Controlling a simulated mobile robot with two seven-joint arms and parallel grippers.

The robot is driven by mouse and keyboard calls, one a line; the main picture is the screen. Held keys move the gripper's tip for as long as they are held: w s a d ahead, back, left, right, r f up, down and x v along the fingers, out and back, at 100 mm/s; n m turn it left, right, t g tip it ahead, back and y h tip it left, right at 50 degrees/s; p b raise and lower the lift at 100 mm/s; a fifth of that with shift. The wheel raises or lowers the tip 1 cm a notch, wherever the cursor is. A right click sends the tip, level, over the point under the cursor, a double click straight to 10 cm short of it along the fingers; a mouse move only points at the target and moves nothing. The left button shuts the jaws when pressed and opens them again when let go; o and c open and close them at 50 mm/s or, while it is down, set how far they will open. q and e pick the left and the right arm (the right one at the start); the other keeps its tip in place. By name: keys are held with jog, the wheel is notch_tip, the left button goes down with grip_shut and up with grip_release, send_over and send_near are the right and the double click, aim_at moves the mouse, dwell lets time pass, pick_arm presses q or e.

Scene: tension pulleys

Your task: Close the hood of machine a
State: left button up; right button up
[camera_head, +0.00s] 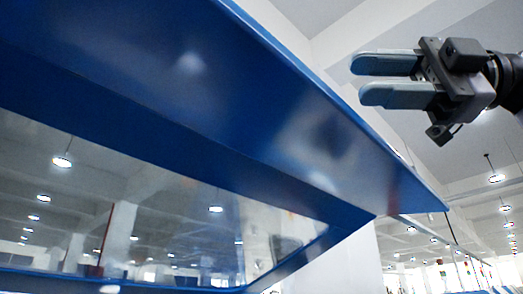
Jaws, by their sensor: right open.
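A large blue hood (255,110) with a clear window panel (165,225) fills the left and middle of the head view. Its wide blue edge runs from the upper left down to a corner at the right. The hood is raised, with the camera looking up at it. My right gripper (357,80) is at the upper right, with its two grey-blue fingers parallel, apart and pointing left. Nothing is between the fingers. It appears beside the hood's outer edge with a visible gap in the picture; the depth between them is hard to tell. My left gripper is not in view.
A white wall or column (352,262) stands behind the hood's lower right corner. The ceiling with several round lamps (495,178) spans the background. The space around my right gripper looks free.

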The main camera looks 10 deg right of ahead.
jog(key=shift+w+a+f, duration=0.1)
jog(key=shift+w+a, duration=0.05)
jog(key=shift+a, duration=1.3)
jog(key=shift+w+a+r, duration=0.1)
jog(key=shift+w+a, duration=0.1)
jog(key=shift+a, duration=1.3)
jog(key=shift+w+a+f, duration=0.1)
jog(key=shift+w+a, duration=0.05)
jog(key=shift+a, duration=1.3)
grip_shut()
